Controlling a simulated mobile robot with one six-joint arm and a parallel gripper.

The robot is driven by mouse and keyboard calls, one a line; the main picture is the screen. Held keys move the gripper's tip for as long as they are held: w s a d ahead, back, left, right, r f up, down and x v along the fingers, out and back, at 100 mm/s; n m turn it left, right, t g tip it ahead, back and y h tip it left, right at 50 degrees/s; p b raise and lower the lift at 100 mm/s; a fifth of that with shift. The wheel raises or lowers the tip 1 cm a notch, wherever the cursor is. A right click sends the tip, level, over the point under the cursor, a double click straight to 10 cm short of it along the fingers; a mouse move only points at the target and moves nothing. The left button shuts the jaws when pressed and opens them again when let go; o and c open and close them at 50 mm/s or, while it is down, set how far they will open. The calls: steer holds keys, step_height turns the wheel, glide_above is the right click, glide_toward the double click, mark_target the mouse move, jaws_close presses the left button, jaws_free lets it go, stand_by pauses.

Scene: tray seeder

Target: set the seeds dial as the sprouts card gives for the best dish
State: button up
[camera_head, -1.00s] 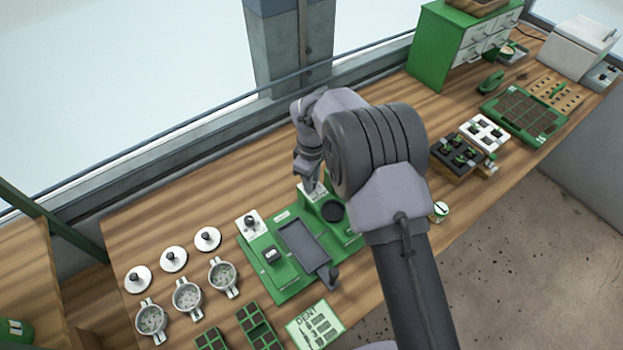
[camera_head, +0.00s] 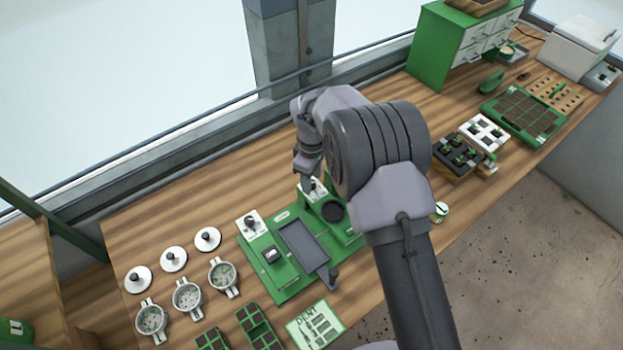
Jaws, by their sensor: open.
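My gripper (camera_head: 311,184) points down at a small white dial plate on the back right of the green seeder (camera_head: 292,281). The jaws are open around or just above the knob there; I cannot tell whether they touch it. Another white dial plate (camera_head: 250,224) with a dark knob is at the seeder's back left corner. Three round sprout dishes (camera_head: 187,297) stand at the left, with three white lids (camera_head: 173,259) behind them. A card headed "DENT" (camera_head: 315,326) lies in front of the seeder. I cannot make out which card is the sprouts card.
Small green seed trays (camera_head: 254,325) lie at the front. To the right are black and white plug trays (camera_head: 486,133), a large green tray (camera_head: 523,115) and a green drawer cabinet (camera_head: 462,45). Bare wood lies behind the seeder, up to the window.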

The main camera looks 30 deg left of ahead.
step_height(320, 180, up, 17)
steer(key=p, duration=0.2)
steer(key=shift+f, duration=0.15)
